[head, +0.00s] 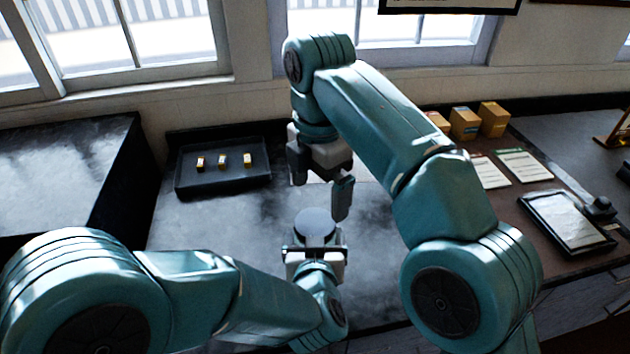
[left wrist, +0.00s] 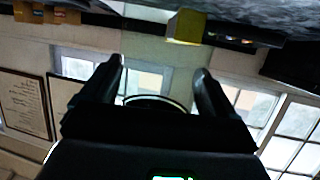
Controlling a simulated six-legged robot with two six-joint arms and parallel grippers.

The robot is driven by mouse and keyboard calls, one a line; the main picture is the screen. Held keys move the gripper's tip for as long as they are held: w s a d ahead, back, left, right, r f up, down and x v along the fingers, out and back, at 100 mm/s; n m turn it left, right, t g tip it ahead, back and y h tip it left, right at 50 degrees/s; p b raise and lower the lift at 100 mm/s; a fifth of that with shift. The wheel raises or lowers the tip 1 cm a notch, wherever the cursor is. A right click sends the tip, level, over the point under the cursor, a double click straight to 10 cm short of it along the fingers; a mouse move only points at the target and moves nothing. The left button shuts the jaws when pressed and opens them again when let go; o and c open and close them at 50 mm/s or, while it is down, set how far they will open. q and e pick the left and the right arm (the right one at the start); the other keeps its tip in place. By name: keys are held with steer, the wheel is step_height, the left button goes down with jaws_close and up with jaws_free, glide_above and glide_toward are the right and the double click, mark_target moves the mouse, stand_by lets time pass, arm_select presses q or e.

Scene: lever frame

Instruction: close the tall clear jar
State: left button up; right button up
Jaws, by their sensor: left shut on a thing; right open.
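My left gripper (head: 314,246) is shut on the jar (head: 315,223) low at the middle of the head view. The jar shows there as a grey round top between the fingers; I cannot tell whether this is a lid or the open mouth. In the left wrist view a curved clear rim of the jar (left wrist: 155,103) shows between the two dark fingers, and its lower part is hidden. My right gripper (head: 321,188) is open and empty, pointing down just above the jar and apart from it.
A dark tray (head: 222,188) with three small gold-coloured pieces lies at the back left. Yellow-brown boxes (head: 464,123), paper sheets (head: 523,166) and a framed tablet-like panel (head: 566,220) lie to the right. The grey worktop (head: 215,235) left of the jar is clear.

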mark_target(315, 222)
steer(key=n, duration=0.3)
steer(key=shift+w+r, duration=0.1)
steer(key=shift+r, duration=0.1)
steer(key=shift+w+a+r+n, duration=0.1)
steer(key=shift+a+r+n, duration=0.05)
steer(key=shift+n, duration=0.15)
steer(key=shift+w+a, duration=0.1)
steer(key=shift+a, duration=0.05)
steer(key=shift+f, duration=4.15)
